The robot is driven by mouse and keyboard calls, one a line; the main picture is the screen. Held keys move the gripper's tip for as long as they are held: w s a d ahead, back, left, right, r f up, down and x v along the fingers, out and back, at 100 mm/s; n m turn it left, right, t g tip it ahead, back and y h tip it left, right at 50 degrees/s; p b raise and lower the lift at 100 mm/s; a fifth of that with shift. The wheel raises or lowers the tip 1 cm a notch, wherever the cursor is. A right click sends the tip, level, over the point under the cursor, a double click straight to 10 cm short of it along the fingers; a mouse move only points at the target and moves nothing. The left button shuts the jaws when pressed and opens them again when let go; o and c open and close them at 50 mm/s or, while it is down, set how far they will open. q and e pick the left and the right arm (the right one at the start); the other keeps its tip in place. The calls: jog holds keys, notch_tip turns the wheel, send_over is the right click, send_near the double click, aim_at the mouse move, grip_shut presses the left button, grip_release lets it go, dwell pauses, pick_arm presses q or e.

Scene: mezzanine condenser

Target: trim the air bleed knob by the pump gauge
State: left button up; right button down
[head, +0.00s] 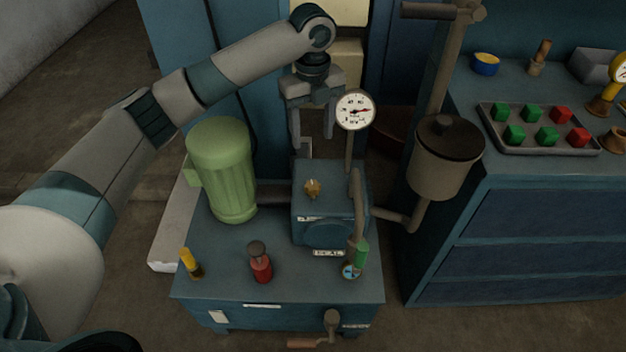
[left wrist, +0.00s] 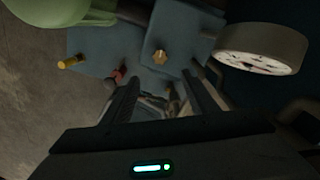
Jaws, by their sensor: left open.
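The brass star-shaped knob (head: 312,188) sits on top of the blue pump box (head: 331,206). In the left wrist view the knob (left wrist: 160,56) shows beyond the fingertips. The round white gauge (head: 355,110) with a red needle stands on a stem behind the box, and it shows large at the right of the left wrist view (left wrist: 262,52). My left gripper (head: 312,141) points down above and behind the knob, just left of the gauge. Its fingers are open, with nothing between them, and apart from the knob. My right gripper is not in view.
A green motor (head: 222,168) stands left of the box. A red-bodied knob (head: 260,262) and a yellow one (head: 191,263) are on the blue base. A curved pipe (head: 357,200) and a lidded pot (head: 444,160) are at right. A tray (head: 540,146) of coloured blocks lies on the cabinet.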

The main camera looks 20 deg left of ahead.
aim_at(313, 185)
pick_arm(q)
jog(key=shift+f, duration=0.15)
notch_tip(313, 185, down, 17)
jog(key=shift+f, duration=0.1)
dwell(0.5)
jog(key=c, duration=1.1)
